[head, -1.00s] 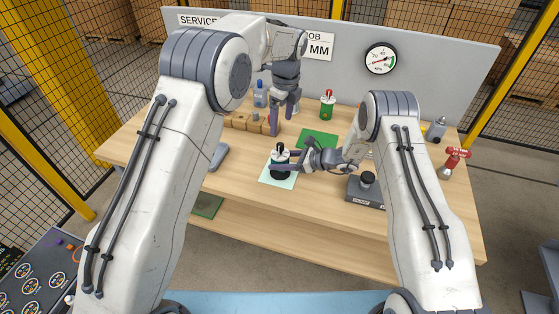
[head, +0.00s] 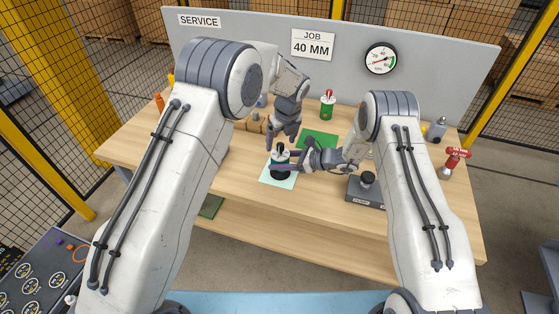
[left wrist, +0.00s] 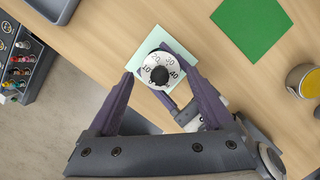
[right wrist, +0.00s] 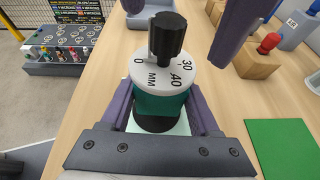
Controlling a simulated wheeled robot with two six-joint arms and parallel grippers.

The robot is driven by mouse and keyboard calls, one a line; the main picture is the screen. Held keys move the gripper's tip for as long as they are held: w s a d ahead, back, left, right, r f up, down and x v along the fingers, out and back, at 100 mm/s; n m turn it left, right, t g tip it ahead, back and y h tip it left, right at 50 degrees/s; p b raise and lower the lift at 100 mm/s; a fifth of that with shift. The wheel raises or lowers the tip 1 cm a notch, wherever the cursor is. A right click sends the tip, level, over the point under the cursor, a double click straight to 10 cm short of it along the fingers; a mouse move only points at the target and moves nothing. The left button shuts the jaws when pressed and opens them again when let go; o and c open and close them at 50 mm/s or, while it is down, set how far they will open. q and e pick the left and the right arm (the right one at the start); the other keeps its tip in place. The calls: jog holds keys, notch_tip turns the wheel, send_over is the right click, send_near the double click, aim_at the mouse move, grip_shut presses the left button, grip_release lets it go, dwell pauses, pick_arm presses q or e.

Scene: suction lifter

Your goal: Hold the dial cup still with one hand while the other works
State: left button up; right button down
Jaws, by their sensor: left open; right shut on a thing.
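The dial cup (head: 281,158) stands upright on a pale mint mat (head: 270,180). It has a black base, a teal body, a white dial with numbers and a black knob; the right wrist view shows its dial (right wrist: 165,72) and knob (right wrist: 170,35). My right gripper (head: 285,160) is shut around the teal body from the right. My left gripper (head: 283,140) is open and empty just above and behind the cup, pointing down. In the left wrist view the dial (left wrist: 163,70) lies ahead between the open fingers.
A green mat (head: 318,139) lies behind the cup, with a green canister (head: 328,105) beyond it. Wooden blocks (head: 252,122) stand at the back left. A dark block device (head: 366,191) sits right of my right gripper. The front of the table is clear.

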pick_arm(q)
jog(key=shift+x, duration=0.95)
grip_shut()
jog(key=m+h, duration=0.1)
jog(key=m, duration=0.4)
jog(key=shift+m, duration=0.4)
jog(key=c, duration=0.6)
grip_release()
